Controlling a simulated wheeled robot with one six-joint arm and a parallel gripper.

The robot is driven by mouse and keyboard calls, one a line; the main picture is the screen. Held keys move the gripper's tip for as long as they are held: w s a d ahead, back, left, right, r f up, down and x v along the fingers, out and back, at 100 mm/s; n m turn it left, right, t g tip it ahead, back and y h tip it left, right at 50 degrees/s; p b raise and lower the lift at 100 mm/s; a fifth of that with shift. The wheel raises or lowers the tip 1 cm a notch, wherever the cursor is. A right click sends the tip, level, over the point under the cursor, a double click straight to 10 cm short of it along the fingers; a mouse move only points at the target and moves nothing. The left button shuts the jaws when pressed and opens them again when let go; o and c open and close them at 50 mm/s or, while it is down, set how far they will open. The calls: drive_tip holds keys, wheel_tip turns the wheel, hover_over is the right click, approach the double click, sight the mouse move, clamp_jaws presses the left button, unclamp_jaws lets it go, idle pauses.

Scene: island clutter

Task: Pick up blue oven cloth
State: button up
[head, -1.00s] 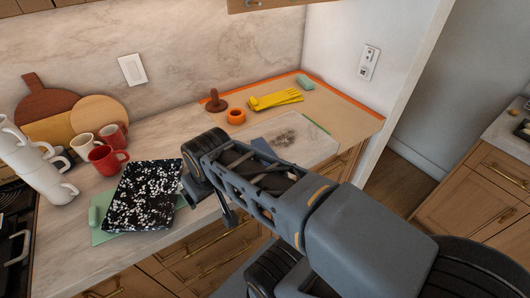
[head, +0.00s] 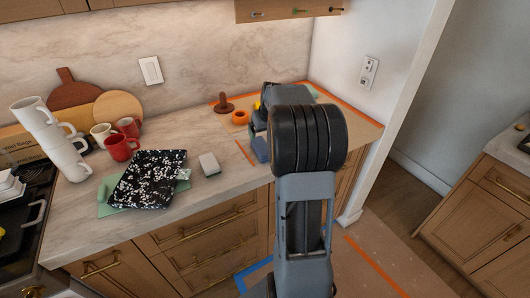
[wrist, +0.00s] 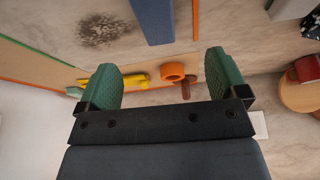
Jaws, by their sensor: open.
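The blue oven cloth (wrist: 153,20) shows at the top middle of the wrist view as a flat blue strip on the marble counter, cut off by the frame edge. In the head view a small part of the blue cloth (head: 261,150) shows left of my arm, which hides the rest. My gripper (wrist: 163,80) is open and empty over the counter, its two green pads apart. The cloth lies beyond the fingertips in the wrist view and is not between them. In the head view my arm mostly hides the gripper.
An orange ring (head: 240,118) and a brown plunger-like item (head: 224,104) stand near the wall. Yellow gloves (wrist: 126,82) lie beside them. A grey-white block (head: 209,165), speckled black tray (head: 148,180), red mug (head: 121,147) and stacked white mugs (head: 62,150) are left. A dark stain (wrist: 103,29) marks the counter.

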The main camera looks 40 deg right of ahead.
sight(262, 146)
drive_tip(key=x, duration=0.4)
drive_tip(key=p+x, duration=0.1)
drive_tip(key=x, duration=0.3)
drive_tip(key=p+x, duration=0.1)
drive_tip(key=x, duration=0.3)
drive_tip(key=shift+d+f, duration=0.15)
drive_tip(key=shift+d, duration=0.25)
drive_tip(key=shift+c, duration=0.2)
drive_tip(key=c, duration=1)
drive_tip(key=shift+o, duration=0.2)
drive_tip(key=shift+r, duration=0.8)
drive_tip(key=s+a+r, duration=0.1)
drive_tip(key=r, duration=0.1)
drive_tip(key=s+a+r+b, duration=0.1)
drive_tip(key=s+r, duration=0.1)
drive_tip(key=r, duration=0.1)
drive_tip(key=s+a+r+b, duration=0.1)
drive_tip(key=r, duration=0.2)
drive_tip(key=shift+s, duration=0.25)
drive_tip(key=s+a+r+b, duration=0.1)
drive_tip(key=s+a+r, duration=0.2)
drive_tip(key=s, duration=0.4)
drive_tip(key=shift+a+r+b, duration=0.25)
drive_tip(key=shift+a+b, duration=0.15)
drive_tip(key=shift+a, duration=0.4)
